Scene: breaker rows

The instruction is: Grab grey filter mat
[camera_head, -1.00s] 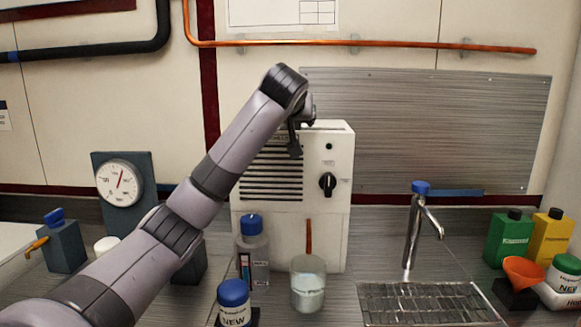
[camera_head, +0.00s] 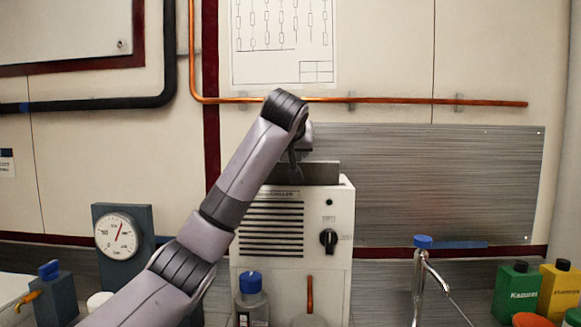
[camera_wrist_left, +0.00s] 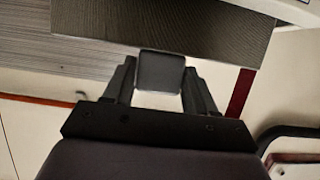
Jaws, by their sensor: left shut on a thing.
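The grey filter mat (camera_head: 322,173) shows as a dark grey slab standing up above the top of the white chiller box (camera_head: 292,262). Its lower edge meets the box top; I cannot tell how much of it is still inside. My left gripper (camera_head: 294,158) is at the mat's upper left part, partly hidden by its own wrist. In the left wrist view the gripper (camera_wrist_left: 160,80) is shut on the mat's small grey tab, with the broad mat (camera_wrist_left: 175,25) beyond it. My right gripper is not in view.
A copper pipe (camera_head: 420,101) runs along the wall just above the wrist. A gauge (camera_head: 117,237) stands left of the box, and a blue-capped bottle (camera_head: 251,300) is in front. A tap (camera_head: 420,275) and green and yellow bottles stand to the right.

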